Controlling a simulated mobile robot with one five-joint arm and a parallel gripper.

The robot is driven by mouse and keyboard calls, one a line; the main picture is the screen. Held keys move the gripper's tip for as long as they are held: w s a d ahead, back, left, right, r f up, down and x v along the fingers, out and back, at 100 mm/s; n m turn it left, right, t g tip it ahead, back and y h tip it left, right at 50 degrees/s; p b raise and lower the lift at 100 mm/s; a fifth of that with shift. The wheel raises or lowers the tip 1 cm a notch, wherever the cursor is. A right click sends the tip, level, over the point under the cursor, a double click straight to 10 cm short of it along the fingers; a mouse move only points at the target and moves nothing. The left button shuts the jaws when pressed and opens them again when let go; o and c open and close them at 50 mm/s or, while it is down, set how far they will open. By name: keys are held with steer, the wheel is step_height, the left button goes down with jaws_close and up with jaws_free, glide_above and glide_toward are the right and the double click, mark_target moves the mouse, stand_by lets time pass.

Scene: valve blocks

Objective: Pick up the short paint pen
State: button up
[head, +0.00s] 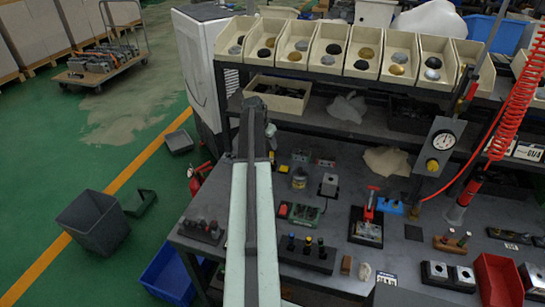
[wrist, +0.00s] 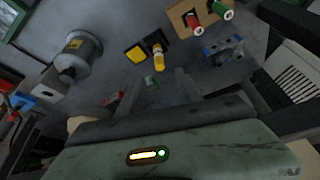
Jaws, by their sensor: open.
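I cannot tell for sure which thing is the short paint pen. A wooden holder (head: 452,243) at the right of the bench bears two small upright pieces, one red-topped. In the wrist view a wooden block (wrist: 186,18) with a red and a green cylinder lies at the top; I cannot tell if it is the same one. My gripper (head: 258,115) is at the far end of my raised arm, above the back of the bench. In the wrist view my gripper (wrist: 157,88) is open, with nothing seen between its fingers. My arm hides part of the bench.
A dark rack (head: 305,255) with coloured knobs and a red-handled press (head: 367,230) stand on the bench. A grey can (head: 299,180) stands near my arm. Cream bins (head: 327,50) line the upper shelf. A red hose (head: 510,110) hangs at right.

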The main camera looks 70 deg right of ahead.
mark_target(271, 152)
steer(key=b+x, duration=0.7)
steer(key=x, duration=0.1)
steer(key=shift+w+a+f+b, duration=0.15)
steer(key=shift+a+f+b, duration=0.05)
steer(key=shift+a+b, duration=0.1)
steer(key=shift+r, duration=0.2)
jaws_close()
